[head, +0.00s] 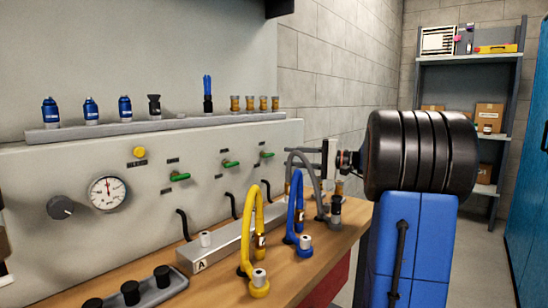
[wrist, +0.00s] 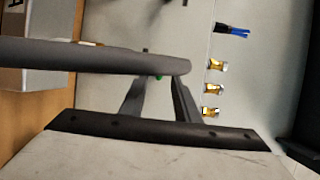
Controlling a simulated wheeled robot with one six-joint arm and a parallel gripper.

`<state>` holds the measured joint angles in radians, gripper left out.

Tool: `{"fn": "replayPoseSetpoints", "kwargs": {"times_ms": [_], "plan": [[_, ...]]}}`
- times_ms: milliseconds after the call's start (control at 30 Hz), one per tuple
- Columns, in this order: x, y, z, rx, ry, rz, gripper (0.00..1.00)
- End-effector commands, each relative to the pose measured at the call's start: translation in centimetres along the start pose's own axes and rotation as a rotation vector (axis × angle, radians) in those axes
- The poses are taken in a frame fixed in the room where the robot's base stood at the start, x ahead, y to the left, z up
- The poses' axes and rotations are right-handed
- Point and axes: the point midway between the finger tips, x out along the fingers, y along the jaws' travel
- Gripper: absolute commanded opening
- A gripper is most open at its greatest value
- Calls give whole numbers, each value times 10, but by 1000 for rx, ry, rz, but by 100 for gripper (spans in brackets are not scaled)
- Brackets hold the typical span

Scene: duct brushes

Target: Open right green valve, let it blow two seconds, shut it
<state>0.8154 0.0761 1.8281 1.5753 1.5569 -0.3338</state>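The right green valve (head: 267,155) is a small green lever on the pale panel, the rightmost of three. My gripper (head: 316,151) is to its right in the head view, apart from it, with the fingers pointing toward the panel. In the wrist view my gripper (wrist: 160,88) has its two dark fingers spread with a gap between them. A bit of green, the valve (wrist: 158,77), shows far beyond that gap. A grey hose (wrist: 100,55) crosses in front and hides the fingertips. Nothing is held.
The grey hose (head: 308,155) arches up from the bench beside my gripper. Yellow (head: 247,220) and blue (head: 293,205) hoses stand left of it. Two other green valves (head: 231,163) (head: 180,176) are on the panel.

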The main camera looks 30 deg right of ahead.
Motion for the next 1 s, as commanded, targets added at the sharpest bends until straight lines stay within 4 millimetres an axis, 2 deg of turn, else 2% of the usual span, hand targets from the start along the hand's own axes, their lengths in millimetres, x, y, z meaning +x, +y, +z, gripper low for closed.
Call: {"fn": "replayPoseSetpoints", "kwargs": {"times_ms": [33, 200, 400, 600, 867, 1000], "plan": [[10, 0, 1, 0, -4, -1, 29], [37, 0, 1, 0, -3, 0, 29], [60, 0, 1, 1, -3, 0, 29], [69, 0, 0, 1, 0, -1, 29], [70, 0, 0, 1, 0, 0, 29], [70, 0, 0, 1, 0, 0, 0]]}}
